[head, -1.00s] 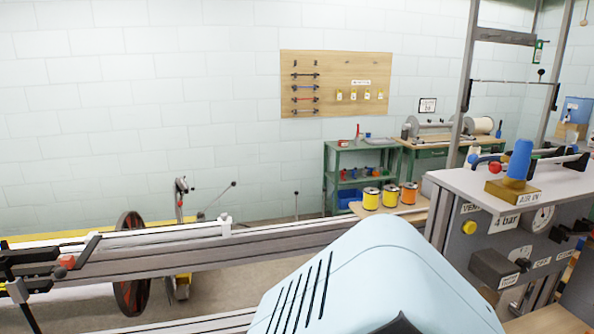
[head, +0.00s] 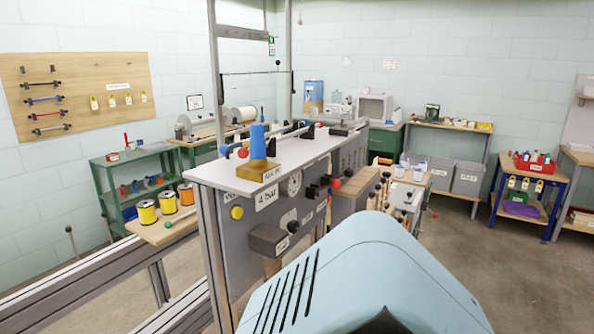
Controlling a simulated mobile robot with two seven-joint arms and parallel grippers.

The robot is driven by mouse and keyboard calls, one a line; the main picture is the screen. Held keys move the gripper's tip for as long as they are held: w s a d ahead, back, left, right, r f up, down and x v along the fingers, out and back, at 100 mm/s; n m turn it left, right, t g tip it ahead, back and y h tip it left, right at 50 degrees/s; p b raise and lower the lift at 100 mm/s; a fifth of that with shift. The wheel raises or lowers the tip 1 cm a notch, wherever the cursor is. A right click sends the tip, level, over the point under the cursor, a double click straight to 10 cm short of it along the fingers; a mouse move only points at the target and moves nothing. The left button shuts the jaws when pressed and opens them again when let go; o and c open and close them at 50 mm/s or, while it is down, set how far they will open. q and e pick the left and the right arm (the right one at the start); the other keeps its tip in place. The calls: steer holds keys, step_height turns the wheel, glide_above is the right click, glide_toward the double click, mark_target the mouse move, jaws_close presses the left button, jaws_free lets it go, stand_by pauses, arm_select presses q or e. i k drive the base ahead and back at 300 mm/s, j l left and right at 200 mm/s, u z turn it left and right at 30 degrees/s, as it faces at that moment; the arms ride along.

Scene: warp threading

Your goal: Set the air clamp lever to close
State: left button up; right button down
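A grey control panel (head: 225,240) stands under a white top in the middle of the head view. A black lever-like handle (head: 313,191) sticks out from it, right of a round gauge (head: 294,184). Small white labels (head: 308,217) sit below this handle, too small to read. A dark box (head: 267,240) with a black knob sits lower on the panel. I cannot tell for certain which part is the air clamp lever, or its setting. Neither of my grippers is in view.
A blue-topped brass fitting (head: 257,150) stands on the white top (head: 212,173). Yellow and orange spools (head: 147,212) are on a wooden shelf at left. A green shelf (head: 100,178), bench and blue-legged table (head: 551,209) stand behind. Open floor (head: 450,260) lies at right.

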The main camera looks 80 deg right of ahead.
mark_target(348, 173)
steer(key=z, duration=2.95)
steer(key=i+l+u, duration=0.15)
steer(key=u, duration=0.55)
steer(key=i+l+u, duration=0.15)
steer(key=l+u, duration=0.15)
steer(key=i+l+u, duration=0.1)
steer(key=l+u, duration=0.2)
steer(key=l, duration=0.2)
steer(key=i+l+u, duration=0.25)
steer(key=l, duration=1)
steer(key=k+l+u, duration=0.2)
steer(key=l, duration=1.05)
steer(key=i+l, duration=0.05)
steer(key=i, duration=0.1)
